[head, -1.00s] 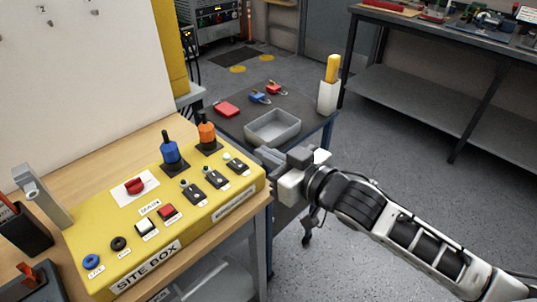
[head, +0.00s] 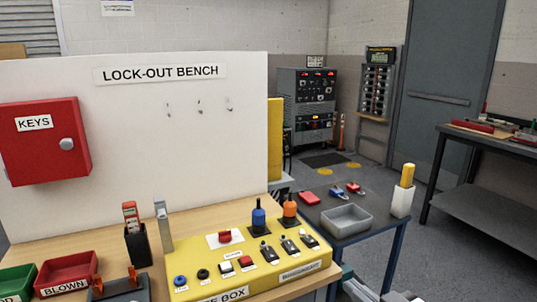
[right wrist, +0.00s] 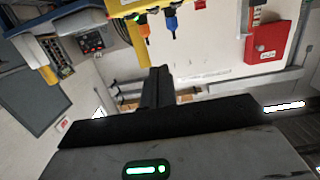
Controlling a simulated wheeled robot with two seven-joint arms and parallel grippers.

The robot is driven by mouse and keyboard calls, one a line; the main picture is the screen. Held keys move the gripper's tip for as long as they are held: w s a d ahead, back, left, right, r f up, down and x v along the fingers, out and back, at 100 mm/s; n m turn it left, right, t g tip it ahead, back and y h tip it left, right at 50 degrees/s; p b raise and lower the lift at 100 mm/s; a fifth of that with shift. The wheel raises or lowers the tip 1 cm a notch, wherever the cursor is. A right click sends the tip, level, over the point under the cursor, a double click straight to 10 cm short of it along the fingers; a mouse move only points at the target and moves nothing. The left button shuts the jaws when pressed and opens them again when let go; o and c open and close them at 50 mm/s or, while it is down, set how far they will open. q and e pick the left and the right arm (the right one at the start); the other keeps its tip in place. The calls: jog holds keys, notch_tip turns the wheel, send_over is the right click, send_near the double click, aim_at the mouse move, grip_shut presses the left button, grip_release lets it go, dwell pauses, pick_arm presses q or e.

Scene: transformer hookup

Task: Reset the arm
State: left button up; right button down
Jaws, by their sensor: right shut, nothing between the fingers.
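My right gripper (head: 358,289) shows only in part at the bottom edge of the head view, right of the yellow site box (head: 250,283) and below the small side table. In the right wrist view its dark fingers (right wrist: 158,74) are shut with nothing between them. That view is upside down, with the blue and orange plugs and the red key cabinet (right wrist: 264,38) beyond the fingers. My left gripper is not in view.
The lock-out bench holds the site box, a red BLOWN bin (head: 66,272) and a green bin (head: 16,283). The side table carries a grey tray (head: 345,222), padlocks and a white holder (head: 402,202). Open floor lies right of the side table.

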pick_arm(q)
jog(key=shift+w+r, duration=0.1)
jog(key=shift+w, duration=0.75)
pick_arm(e)
jog(key=s+f+m+g+h, duration=0.1)
jog(key=s+f+g+h, duration=0.1)
jog(key=s+f, duration=0.5)
jog(key=s+f+m+g+h, duration=0.1)
jog(key=s+f, duration=0.7)
jog(key=f, duration=0.8)
jog(key=shift+a+f+g+h, duration=0.2)
jog(key=shift+f+g+h, duration=0.15)
jog(key=shift+g, duration=0.55)
